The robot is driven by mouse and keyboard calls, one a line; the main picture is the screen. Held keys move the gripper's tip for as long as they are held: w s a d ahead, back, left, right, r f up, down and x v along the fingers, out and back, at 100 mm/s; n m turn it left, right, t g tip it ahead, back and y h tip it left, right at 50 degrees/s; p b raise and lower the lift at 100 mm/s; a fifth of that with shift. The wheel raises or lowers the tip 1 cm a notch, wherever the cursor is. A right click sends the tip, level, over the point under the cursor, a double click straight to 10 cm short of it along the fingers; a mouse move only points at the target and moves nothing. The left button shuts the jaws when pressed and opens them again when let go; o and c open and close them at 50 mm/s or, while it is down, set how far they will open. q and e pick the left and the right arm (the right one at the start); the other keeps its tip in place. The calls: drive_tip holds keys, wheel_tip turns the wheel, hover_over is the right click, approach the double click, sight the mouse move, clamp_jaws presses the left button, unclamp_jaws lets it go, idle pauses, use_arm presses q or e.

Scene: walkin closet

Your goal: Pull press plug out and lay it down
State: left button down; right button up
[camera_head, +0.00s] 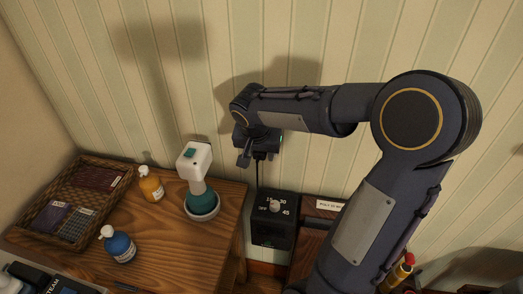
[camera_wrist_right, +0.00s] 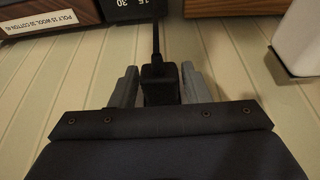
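My right gripper (camera_head: 246,158) is in front of the striped wall, above the black timer box (camera_head: 273,232). In the right wrist view its two grey fingers (camera_wrist_right: 158,88) stand on either side of the black plug (camera_wrist_right: 159,84) and appear shut on it. A black cord (camera_head: 258,181) runs from the plug down to the timer box; it also shows in the wrist view (camera_wrist_right: 155,40). No socket shows at the plug, and whether its far end is in anything is hidden. My left gripper is not in view.
A wooden table (camera_head: 170,240) at the left holds a wicker tray (camera_head: 118,202), an orange bottle (camera_head: 151,187), a blue bottle (camera_head: 120,247) and a white-and-green steamer (camera_head: 197,175) in a dish. A label card (camera_head: 330,205) stands right of the timer box. The table's middle has bare room.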

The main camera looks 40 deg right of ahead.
drive_tip(key=c, duration=0.8)
drive_tip(key=shift+o, duration=0.2)
drive_tip(key=shift+a, duration=0.1)
drive_tip(key=shift+s, duration=0.1)
drive_tip(key=shift+s+a, duration=0.1)
drive_tip(key=shift+a, duration=0.05)
drive_tip(key=shift+s+a+b, duration=0.25)
drive_tip(key=shift+a+b, duration=0.1)
drive_tip(key=shift+s+a+b, duration=0.9)
drive_tip(key=shift+s+a, duration=0.55)
drive_tip(key=shift+a, duration=0.3)
